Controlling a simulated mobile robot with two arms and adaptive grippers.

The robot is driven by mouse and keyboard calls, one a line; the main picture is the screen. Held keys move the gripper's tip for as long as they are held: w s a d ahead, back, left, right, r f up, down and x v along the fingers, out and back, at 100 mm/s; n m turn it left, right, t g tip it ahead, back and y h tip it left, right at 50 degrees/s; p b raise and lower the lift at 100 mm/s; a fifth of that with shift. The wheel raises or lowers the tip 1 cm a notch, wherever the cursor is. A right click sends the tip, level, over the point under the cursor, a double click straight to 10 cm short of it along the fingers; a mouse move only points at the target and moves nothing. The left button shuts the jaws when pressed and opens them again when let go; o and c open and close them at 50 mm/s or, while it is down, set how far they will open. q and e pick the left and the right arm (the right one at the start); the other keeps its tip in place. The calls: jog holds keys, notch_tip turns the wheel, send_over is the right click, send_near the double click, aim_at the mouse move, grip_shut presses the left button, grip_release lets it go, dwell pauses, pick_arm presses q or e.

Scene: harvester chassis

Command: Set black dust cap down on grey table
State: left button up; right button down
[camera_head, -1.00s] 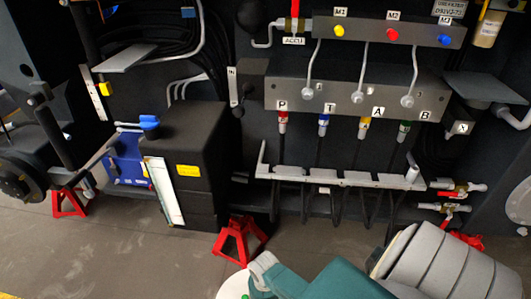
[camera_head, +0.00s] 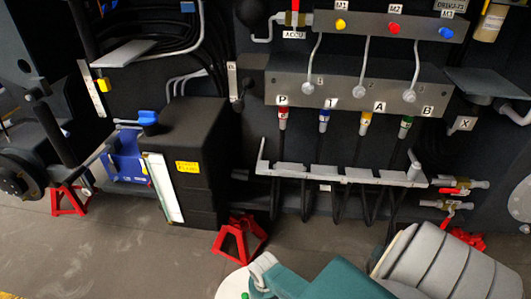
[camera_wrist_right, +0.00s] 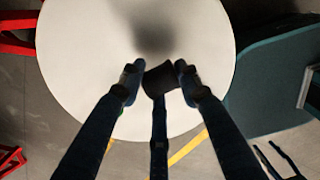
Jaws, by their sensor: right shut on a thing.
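In the right wrist view my right gripper (camera_wrist_right: 158,75) is shut on the black dust cap (camera_wrist_right: 158,82), a small dark cup-like piece between the two fingertips. Below them in the picture is the grey table (camera_wrist_right: 85,50), a pale round top. A soft dark shadow lies on it just beyond the cap. I cannot tell whether the cap touches the table. In the head view only part of the table (camera_head: 229,286) shows at the bottom edge; the cap and the right fingertips are not visible there. My left gripper is in neither view.
A valve block (camera_head: 355,85) with coloured hose couplings stands at the back, above a pale rail (camera_head: 340,175). A red stand (camera_head: 240,238) is behind the table. A black box (camera_head: 195,150) and another red stand (camera_head: 70,199) are at left. Open floor lies at lower left.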

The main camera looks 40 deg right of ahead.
jog(key=shift+f+b, duration=0.55)
jog(key=shift+f, duration=0.25)
jog(key=c, duration=1.2)
grip_release()
jog(key=shift+r, duration=0.1)
jog(key=shift+o, duration=0.2)
notch_tip(320, 180, up, 12)
